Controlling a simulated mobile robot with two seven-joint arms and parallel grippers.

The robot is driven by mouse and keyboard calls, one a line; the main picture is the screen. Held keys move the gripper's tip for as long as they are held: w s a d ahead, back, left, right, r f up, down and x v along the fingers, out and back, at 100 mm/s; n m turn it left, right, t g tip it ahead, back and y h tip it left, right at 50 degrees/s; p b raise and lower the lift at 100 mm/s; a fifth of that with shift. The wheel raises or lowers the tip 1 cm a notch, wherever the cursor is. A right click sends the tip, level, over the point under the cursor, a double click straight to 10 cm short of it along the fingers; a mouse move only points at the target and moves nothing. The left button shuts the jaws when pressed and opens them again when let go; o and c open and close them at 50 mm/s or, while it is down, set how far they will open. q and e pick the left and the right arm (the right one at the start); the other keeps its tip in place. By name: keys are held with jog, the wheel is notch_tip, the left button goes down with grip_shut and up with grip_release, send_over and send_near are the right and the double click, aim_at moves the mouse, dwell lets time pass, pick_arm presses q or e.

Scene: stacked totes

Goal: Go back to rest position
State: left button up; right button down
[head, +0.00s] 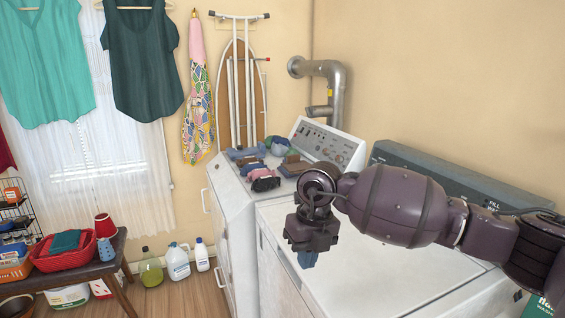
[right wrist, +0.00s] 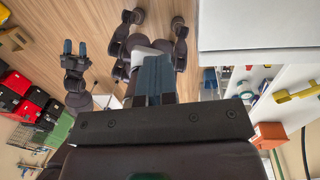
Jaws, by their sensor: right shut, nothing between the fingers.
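My right arm reaches in from the right in the head view, over the white washing machine (head: 385,262). My right gripper (head: 307,259) points down above the front part of its top, with blue fingertips. It is shut and empty; its blue fingers also show together in the right wrist view (right wrist: 154,80). My left gripper is out of the head view. In the right wrist view, my left gripper (right wrist: 75,48) shows at the upper left, with two blue fingertips apart and nothing seen between them.
A white dryer (head: 235,205) with folded clothes (head: 265,172) on top stands left of the washer. A metal duct (head: 335,85) and an ironing board (head: 240,95) are behind. A bench (head: 90,268) with a red basket (head: 62,260) is at left. Bottles (head: 178,262) stand on the floor.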

jog(key=s+a+r+m+g+y, duration=0.2)
jog(key=s+a+y, duration=0.9)
jog(key=a+y, duration=0.3)
jog(key=w+d+r+m+t, duration=0.1)
jog(key=w+d+m+t, duration=0.1)
jog(key=d+m+t, duration=0.55)
jog(key=w+d+r+m+t, duration=0.2)
jog(key=d+m+t, duration=0.2)
jog(key=m+t, duration=0.7)
jog(key=s+d+f+m+t+h, duration=0.2)
jog(key=d+f+m+h, duration=0.8)
jog(key=d+m+h, duration=0.3)
jog(key=s+d+f+m+g+h, duration=0.45)
jog(key=s+d+f+g, duration=0.4)
jog(key=s+f, duration=0.25)
jog(key=s+d+f+m+g+y, duration=0.1)
jog(key=s+d+f+g, duration=0.15)
jog(key=s, duration=0.55)
jog(key=s+d+f+m+g, duration=0.1)
jog(key=s+f+g, duration=0.1)
jog(key=s+g, duration=0.35)
jog(key=w+f+t, duration=0.5)
jog(key=f+t, duration=0.4)
jog(key=f, duration=0.1)
jog(key=shift+w+f+n+t+y, duration=0.3)
jog(key=shift+w+f+t+y, duration=0.05)
jog(key=shift+t+y, duration=0.1)
